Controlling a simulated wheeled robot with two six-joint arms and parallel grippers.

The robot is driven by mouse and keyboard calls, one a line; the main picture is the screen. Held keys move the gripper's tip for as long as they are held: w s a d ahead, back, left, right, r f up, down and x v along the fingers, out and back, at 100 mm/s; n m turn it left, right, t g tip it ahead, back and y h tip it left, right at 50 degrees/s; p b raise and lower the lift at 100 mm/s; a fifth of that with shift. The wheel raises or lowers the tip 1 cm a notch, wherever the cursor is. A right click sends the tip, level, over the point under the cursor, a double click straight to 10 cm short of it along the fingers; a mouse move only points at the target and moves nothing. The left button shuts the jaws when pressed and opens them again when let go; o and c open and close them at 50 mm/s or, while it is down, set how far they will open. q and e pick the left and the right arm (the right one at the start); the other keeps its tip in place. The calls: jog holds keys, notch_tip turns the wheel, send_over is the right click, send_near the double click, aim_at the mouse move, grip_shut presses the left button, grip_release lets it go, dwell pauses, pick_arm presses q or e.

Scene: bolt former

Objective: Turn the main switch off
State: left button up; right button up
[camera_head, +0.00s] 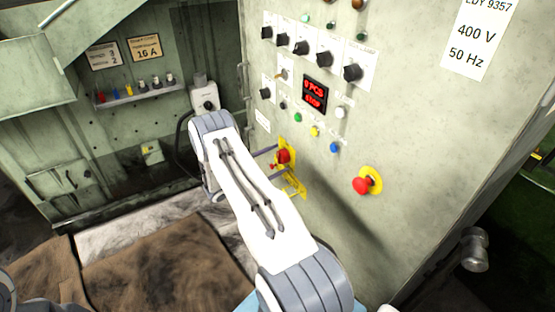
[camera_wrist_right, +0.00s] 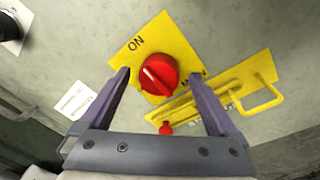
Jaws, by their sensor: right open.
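The main switch is a round red knob (camera_wrist_right: 158,75) on a yellow plate (camera_wrist_right: 128,59) marked "ON" in the right wrist view. A pale line on the knob runs at a slant. In the head view the red knob (camera_head: 284,156) shows on the panel just past my right arm. My right gripper (camera_wrist_right: 160,82) is open, with one purple finger on each side of the knob. I cannot tell whether the fingers touch it. In the head view the right gripper (camera_head: 273,162) is partly hidden by its arm. My left gripper is not in view.
A yellow bracket with a handle (camera_wrist_right: 225,95) and a small red piece (camera_wrist_right: 166,128) sit beside the switch. A red emergency button (camera_head: 363,186) is to the right. Black knobs (camera_head: 325,60), coloured buttons and a red display (camera_head: 315,94) are above.

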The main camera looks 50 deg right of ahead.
jog(key=shift+d, duration=0.25)
jog(key=c, duration=1.4)
